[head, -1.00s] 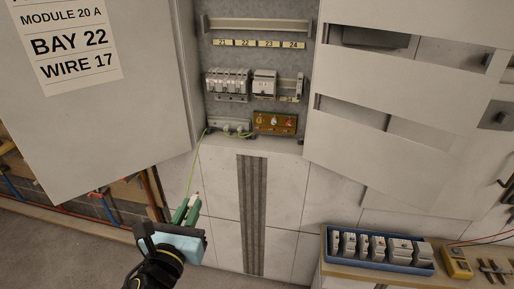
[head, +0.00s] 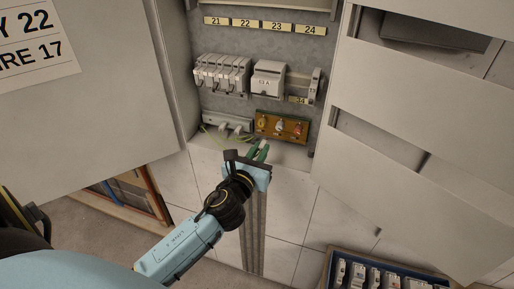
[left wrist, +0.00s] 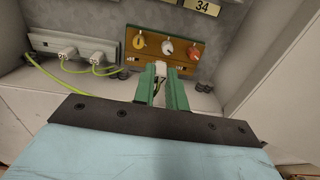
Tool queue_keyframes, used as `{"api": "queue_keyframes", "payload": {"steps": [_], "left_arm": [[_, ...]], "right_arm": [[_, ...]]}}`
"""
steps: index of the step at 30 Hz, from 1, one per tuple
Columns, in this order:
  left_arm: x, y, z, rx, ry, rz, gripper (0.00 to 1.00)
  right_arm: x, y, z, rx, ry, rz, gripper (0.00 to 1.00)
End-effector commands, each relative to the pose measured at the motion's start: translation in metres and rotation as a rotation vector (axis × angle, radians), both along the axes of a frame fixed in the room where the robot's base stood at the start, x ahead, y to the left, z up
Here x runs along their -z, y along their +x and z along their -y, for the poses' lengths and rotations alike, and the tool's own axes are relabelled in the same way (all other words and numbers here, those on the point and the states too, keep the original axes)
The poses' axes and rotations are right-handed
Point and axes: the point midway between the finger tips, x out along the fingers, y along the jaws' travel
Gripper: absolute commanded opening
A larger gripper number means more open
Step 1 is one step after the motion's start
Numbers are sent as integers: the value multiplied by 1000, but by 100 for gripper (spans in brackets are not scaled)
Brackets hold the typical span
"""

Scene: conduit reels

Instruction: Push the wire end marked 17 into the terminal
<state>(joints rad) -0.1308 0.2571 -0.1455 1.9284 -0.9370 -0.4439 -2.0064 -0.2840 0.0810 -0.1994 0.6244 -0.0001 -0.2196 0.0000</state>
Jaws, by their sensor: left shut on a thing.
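My left gripper (head: 259,150) has green fingers shut on the wire end (left wrist: 160,70). Its white tip shows between the fingertips in the left wrist view, with a partly hidden dark mark ending in 7 below it. The terminal board (head: 281,127) is orange-brown and carries yellow, white and red terminals. In the left wrist view these are the yellow terminal (left wrist: 139,41), white terminal (left wrist: 167,48) and red terminal (left wrist: 193,57). The wire tip is just below the board, nearest the white terminal; I cannot tell whether it touches. My right gripper is not in view.
Grey sockets with yellow-green wires (left wrist: 90,57) sit left of the board. Breakers (head: 222,74) are above, under labels 21 to 24. The cabinet door (head: 90,110) stands open at left, and panels (head: 420,110) flank the right. A blue tray (head: 335,258) of modules is at lower right.

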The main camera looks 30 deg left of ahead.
Motion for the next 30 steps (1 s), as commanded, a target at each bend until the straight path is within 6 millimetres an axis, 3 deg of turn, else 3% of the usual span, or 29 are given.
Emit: {"api": "queue_keyframes", "payload": {"steps": [3, 6, 14, 30], "left_arm": [[24, 13, -25, -42, -7, -5, 0], [38, 17, -34, -53, -7, -4, 0], [45, 23, -40, -54, -2, 0, 0], [45, 66, -50, -55, 0, 1, 0]], "right_arm": [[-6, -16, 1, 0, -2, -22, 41], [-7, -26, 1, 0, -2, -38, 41], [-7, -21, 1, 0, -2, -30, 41], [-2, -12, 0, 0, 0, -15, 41]]}}
